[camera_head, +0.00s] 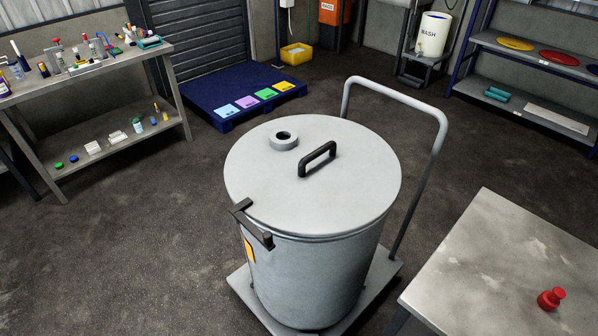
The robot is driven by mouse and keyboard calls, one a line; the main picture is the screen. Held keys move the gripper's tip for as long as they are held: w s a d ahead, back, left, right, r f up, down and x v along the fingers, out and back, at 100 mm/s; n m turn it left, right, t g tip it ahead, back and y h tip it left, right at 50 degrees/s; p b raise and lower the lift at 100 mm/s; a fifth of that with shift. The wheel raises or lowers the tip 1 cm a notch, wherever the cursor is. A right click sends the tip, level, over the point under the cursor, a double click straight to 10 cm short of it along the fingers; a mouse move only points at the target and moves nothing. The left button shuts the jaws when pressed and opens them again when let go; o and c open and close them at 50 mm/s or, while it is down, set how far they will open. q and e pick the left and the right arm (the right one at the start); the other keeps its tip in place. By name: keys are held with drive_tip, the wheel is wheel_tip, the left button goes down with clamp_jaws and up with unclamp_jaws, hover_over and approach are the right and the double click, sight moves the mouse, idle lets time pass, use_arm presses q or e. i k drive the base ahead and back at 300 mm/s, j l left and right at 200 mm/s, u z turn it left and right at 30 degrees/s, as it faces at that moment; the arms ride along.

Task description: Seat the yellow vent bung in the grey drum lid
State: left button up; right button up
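The grey drum lid (350,205) lies flat on a large grey drum (310,285). A raised round collar (284,140) with a dark open hole is at the lid's far left, and no bung sits in it. A black handle (317,158) stands near the lid's middle. I cannot make out a yellow vent bung. A red bung-like piece (551,298) with a narrower knob stands on the grey table (500,250) at the right. Neither of my grippers is in view.
The drum stands on a trolley with a tall grey push bar (440,150) behind and right. A dark clamp lever (252,223) juts from the rim. A cluttered bench (130,65), a blue pallet (240,95) and shelves (530,60) stand farther off. Floor left of the drum is clear.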

sight(304, 176)
drive_tip(key=z, duration=2.75)
drive_tip(key=j+z, duration=0.2)
drive_tip(key=z, duration=0.15)
drive_tip(key=i+j+z, duration=0.1)
drive_tip(key=z, duration=0.3)
drive_tip(key=j+z, duration=0.35)
